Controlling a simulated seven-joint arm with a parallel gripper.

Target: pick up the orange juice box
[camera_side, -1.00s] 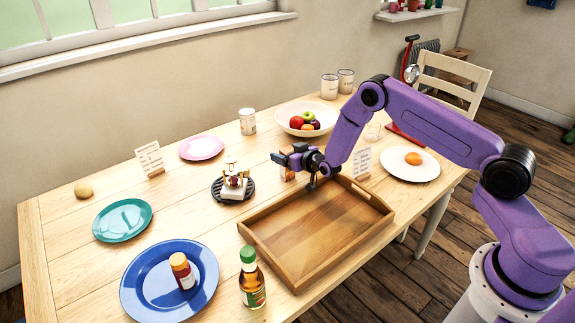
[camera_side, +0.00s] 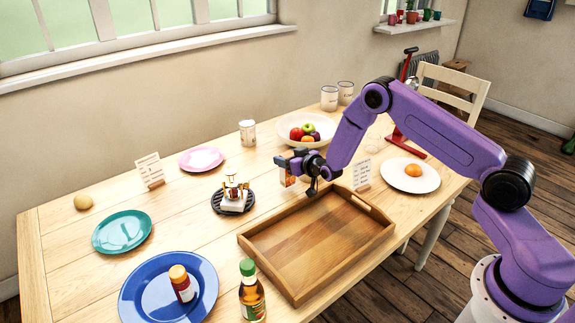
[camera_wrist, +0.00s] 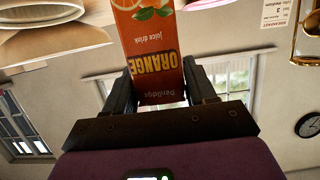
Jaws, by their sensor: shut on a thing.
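The orange juice box (camera_wrist: 150,60) fills the top middle of the wrist view, with "ORANGE" printed upside down on its front. My gripper (camera_wrist: 158,72) has one dark finger on each side of the box and is shut on it. In the side view my gripper (camera_side: 292,163) is just behind the wooden tray, and only a small orange and white part of the box (camera_side: 286,179) shows below the fingers. I cannot tell whether its base touches the table.
The wooden tray (camera_side: 379,221) lies in front of the box. A label card (camera_side: 362,173) stands to the right, the fruit bowl (camera_side: 284,135) behind, and a black round stand (camera_side: 219,207) to the left. A white plate with an orange fruit (camera_side: 397,181) is further right.

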